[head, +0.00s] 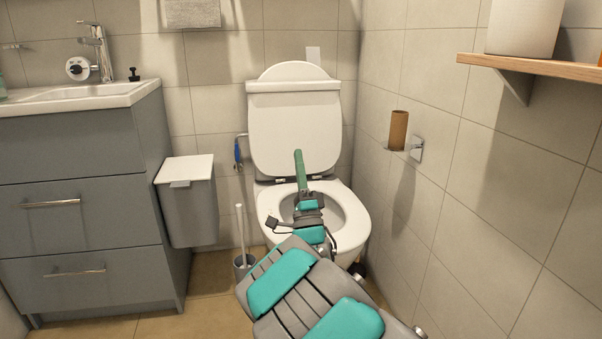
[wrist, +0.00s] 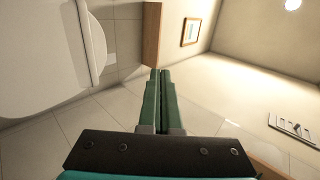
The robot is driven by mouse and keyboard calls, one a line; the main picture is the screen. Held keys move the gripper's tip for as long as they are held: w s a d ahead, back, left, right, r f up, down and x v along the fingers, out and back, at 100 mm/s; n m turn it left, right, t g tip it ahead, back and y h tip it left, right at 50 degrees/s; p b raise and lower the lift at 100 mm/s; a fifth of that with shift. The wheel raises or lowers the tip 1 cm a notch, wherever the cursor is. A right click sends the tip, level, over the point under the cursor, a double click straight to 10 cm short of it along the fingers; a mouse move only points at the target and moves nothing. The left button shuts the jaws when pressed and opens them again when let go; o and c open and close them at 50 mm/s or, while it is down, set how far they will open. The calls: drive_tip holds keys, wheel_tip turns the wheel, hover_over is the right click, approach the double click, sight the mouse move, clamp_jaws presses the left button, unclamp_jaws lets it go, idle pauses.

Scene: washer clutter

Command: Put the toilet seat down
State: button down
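The toilet (head: 352,225) stands against the back wall, its white bowl open at the front. A solid white seat panel (head: 275,130) stands upright at the back, in front of the cistern, with hinges at its lower edge. A white ring lies around the bowl opening; I cannot tell whether it is the rim or a separate seat. My gripper (head: 299,155) has green fingers and shows in front of the panel's lower middle, above the bowl. In the wrist view the fingers (wrist: 160,72) are together with nothing visible between them. A large white surface (wrist: 40,55) fills that view's left side, apart from them.
A grey bin (head: 190,210) with a white lid hangs beside the grey vanity (head: 80,225) at left. A toilet brush (head: 241,240) stands left of the bowl. A cardboard roll (head: 398,130) and a wooden shelf (head: 540,65) are on the right wall.

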drive_tip(key=shift+x, duration=1.9)
